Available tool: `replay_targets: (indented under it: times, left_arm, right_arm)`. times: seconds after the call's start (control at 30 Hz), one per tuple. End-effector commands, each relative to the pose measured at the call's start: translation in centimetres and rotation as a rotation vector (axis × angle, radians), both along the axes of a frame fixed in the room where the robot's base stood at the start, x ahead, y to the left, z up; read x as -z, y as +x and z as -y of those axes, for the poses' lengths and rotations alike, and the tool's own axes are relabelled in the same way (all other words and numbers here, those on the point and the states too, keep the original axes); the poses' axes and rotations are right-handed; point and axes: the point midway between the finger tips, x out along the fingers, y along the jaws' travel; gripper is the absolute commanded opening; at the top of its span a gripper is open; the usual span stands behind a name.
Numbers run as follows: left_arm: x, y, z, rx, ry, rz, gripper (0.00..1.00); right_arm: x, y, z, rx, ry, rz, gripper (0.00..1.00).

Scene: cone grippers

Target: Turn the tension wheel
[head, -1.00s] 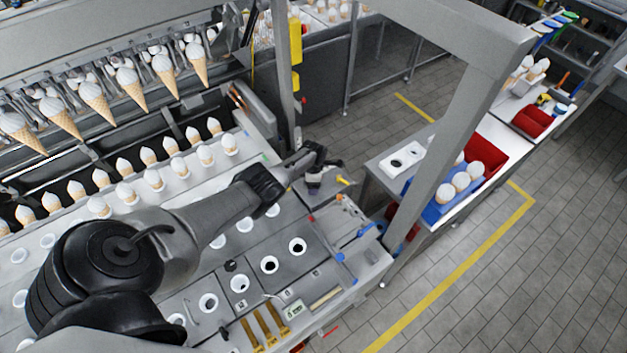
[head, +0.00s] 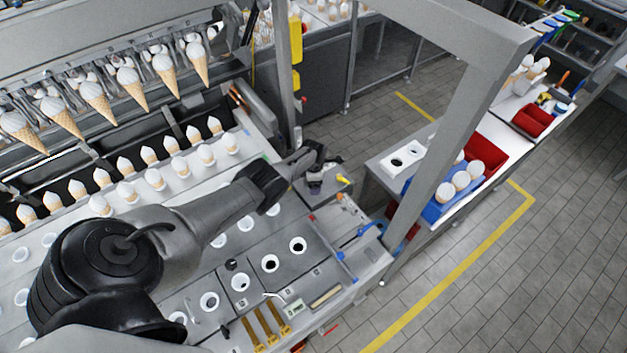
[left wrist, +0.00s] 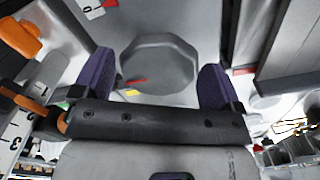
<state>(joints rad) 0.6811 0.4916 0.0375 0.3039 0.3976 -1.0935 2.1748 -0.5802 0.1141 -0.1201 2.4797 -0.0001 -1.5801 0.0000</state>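The tension wheel (left wrist: 158,58) is a grey, eight-sided knob in the left wrist view, with a red and a yellow mark showing at its lower left. My left gripper (left wrist: 156,66) has its two purple-padded fingers spread wide, one on either side of the wheel in the picture. No clear contact shows between the pads and the wheel. In the head view my left gripper (head: 315,178) is small and dark, over a grey box at the far right end of the machine. The wheel cannot be made out there. My right gripper is not in view.
An orange part (left wrist: 20,38) lies left of the gripper in the wrist view. In the head view, a metal post (head: 283,75) stands just behind the gripper. A side table (head: 385,165) with cone holders stands to the right, with tiled floor between.

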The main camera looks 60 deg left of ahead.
Motion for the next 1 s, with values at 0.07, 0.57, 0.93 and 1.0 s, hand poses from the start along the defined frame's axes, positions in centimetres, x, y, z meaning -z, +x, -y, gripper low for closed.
replay_targets:
  times: [0.07, 0.57, 0.93, 1.0]
  left_arm:
    - [0.0, 0.0, 0.0, 0.0, 0.001, 0.0, 0.99]
    - [-2.3, 0.0, 0.0, 0.001, 0.001, 0.002, 1.0]
    - [-9.3, -0.1, 0.0, 0.001, 0.002, 0.002, 1.0]
    - [-9.7, 0.0, -0.1, 0.003, 0.003, 0.003, 1.0]
  right_arm:
    - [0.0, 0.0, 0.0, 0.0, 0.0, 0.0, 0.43]
    - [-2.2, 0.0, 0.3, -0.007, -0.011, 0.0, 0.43]
    - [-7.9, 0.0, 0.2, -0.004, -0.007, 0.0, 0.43]
    - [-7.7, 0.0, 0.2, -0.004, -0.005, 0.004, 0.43]
